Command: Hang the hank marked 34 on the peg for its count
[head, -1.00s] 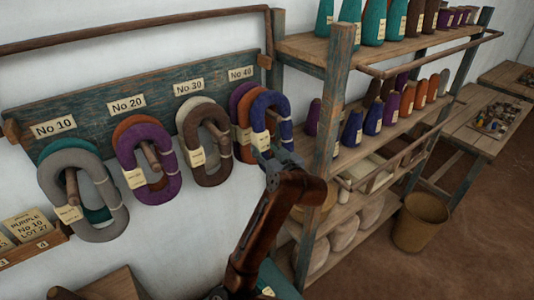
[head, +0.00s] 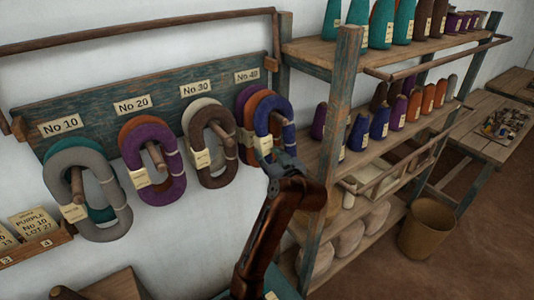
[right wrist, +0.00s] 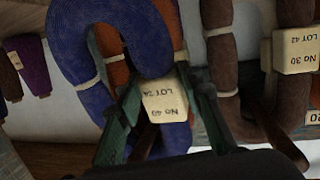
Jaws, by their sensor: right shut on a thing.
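The blue hank (head: 289,124) is at the No 40 place, in front of a purple hank (head: 243,102) and an orange one. It also shows in the right wrist view (right wrist: 84,78), with a cream tag (right wrist: 165,97) that reads upside down No 40 and a lot number that looks like 34. My right gripper (head: 272,160) is shut on the blue hank at its lower part, its fingers either side of the tag. The No 40 peg is mostly hidden by the hanks; I cannot tell whether it passes through the blue loop. My left gripper is out of view.
The peg board (head: 90,97) carries grey, purple and brown hanks under No 10, No 20 and No 30. A shelf post (head: 334,150) stands close right of my right arm. Shelves hold cones of yarn. A bin (head: 427,228) is on the floor.

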